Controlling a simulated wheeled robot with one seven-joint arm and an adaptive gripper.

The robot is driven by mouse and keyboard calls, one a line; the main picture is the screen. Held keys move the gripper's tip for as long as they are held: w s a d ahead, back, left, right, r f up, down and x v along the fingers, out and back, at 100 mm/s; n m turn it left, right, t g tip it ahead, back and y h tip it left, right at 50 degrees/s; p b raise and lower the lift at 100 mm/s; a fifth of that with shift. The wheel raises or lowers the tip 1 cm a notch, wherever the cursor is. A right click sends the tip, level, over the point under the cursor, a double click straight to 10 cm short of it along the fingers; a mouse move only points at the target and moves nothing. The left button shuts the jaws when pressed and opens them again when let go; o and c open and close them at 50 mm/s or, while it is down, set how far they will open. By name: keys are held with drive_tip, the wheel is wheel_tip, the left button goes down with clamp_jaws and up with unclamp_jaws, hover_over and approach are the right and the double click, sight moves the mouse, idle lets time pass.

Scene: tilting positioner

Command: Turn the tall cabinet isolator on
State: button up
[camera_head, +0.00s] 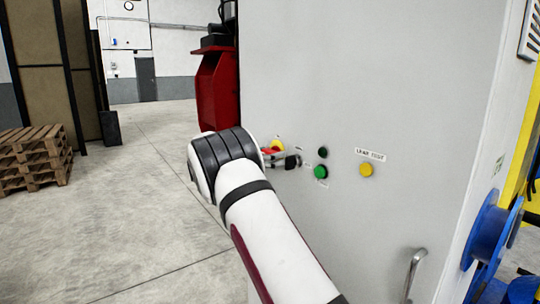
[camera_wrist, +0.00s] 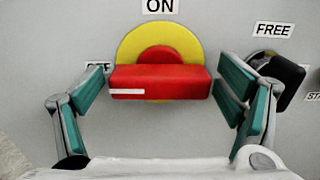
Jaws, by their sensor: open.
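The isolator is a red bar handle (camera_wrist: 185,85) on a round yellow plate (camera_wrist: 135,42), in the middle of the wrist view. The bar lies level, with a white mark at its left end. An ON label (camera_wrist: 160,6) sits above it; a label at the left is mostly hidden behind a finger. My gripper (camera_wrist: 160,82) is open, with one teal-padded finger at each end of the bar; contact cannot be told. In the head view the yellow plate (camera_head: 278,145) shows partly, behind my wrist.
A black selector (camera_wrist: 285,78) labelled FREE is close beside my right finger. On the grey cabinet (camera_head: 360,70) are a black button (camera_head: 323,152), a green button (camera_head: 320,172) and a yellow lamp-test button (camera_head: 366,170). A handle (camera_head: 414,272) sticks out lower right.

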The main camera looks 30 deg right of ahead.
drive_tip(key=c, duration=1.2)
drive_tip(key=shift+o, duration=0.2)
drive_tip(key=m+b, duration=0.2)
drive_tip(key=m, duration=0.1)
drive_tip(key=shift+f+m+b, duration=0.1)
drive_tip(key=shift+m+b, duration=0.2)
drive_tip(key=m+b, duration=0.3)
drive_tip(key=m, duration=0.2)
drive_tip(key=shift+m, duration=0.3)
drive_tip(key=m+b, duration=0.3)
drive_tip(key=m, duration=0.1)
drive_tip(key=shift+m+b, duration=2)
drive_tip(key=shift+m, duration=0.4)
